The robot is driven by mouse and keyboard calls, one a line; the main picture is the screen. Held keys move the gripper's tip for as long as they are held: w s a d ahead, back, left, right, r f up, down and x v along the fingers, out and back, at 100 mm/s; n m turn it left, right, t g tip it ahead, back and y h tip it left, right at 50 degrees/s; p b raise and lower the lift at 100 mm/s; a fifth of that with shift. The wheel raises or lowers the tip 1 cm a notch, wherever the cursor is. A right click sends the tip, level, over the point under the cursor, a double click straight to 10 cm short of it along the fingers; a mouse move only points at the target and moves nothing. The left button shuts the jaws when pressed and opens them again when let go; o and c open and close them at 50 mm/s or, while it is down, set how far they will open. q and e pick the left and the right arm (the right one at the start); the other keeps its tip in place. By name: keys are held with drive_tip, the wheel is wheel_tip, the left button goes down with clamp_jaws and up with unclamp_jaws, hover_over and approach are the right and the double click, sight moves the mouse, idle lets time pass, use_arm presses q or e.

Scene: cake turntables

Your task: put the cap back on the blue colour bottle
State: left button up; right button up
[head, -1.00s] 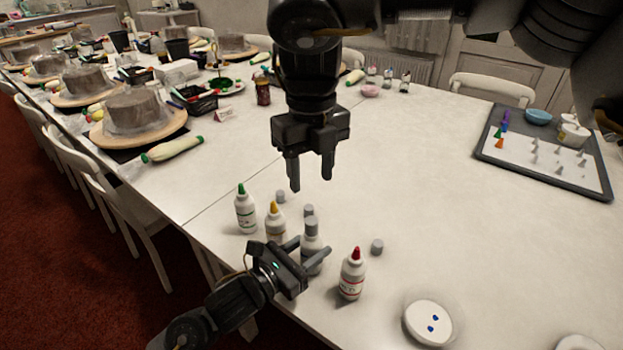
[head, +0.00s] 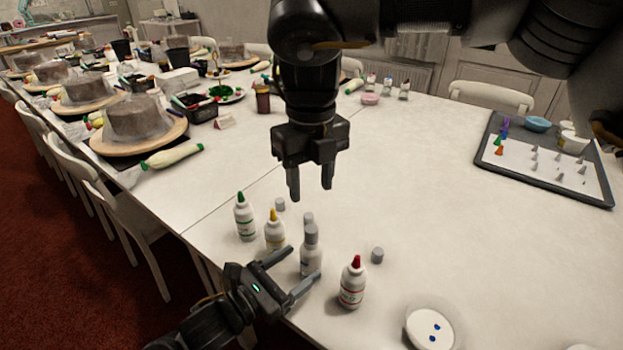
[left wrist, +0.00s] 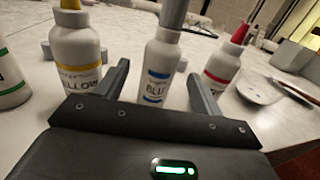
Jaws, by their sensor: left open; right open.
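The blue colour bottle (head: 311,261) stands upright on the table, its "BLU" label showing in the left wrist view (left wrist: 158,75). A grey cap (head: 311,233) sits on its top and also shows in the left wrist view (left wrist: 173,14). My left gripper (head: 292,268) is open, just to the lower left of the bottle. In the left wrist view the bottle stands beyond and between the spread fingers, which look apart from it. My right gripper (head: 311,194) is open and empty, pointing down above the table behind the bottle.
Yellow (head: 274,235) and green (head: 245,218) bottles stand to the left, a red one (head: 352,285) to the right. Loose grey caps lie behind (head: 280,204), (head: 308,218) and at right (head: 377,255). A white dish (head: 429,318) is front right. The table's middle right is clear.

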use_arm(q)
drive_tip(key=v, duration=0.6)
drive_tip(key=shift+s+a+b, duration=0.2)
drive_tip(key=shift+a+b, duration=0.05)
drive_tip(key=shift+b, duration=0.1)
drive_tip(key=shift+r, duration=0.1)
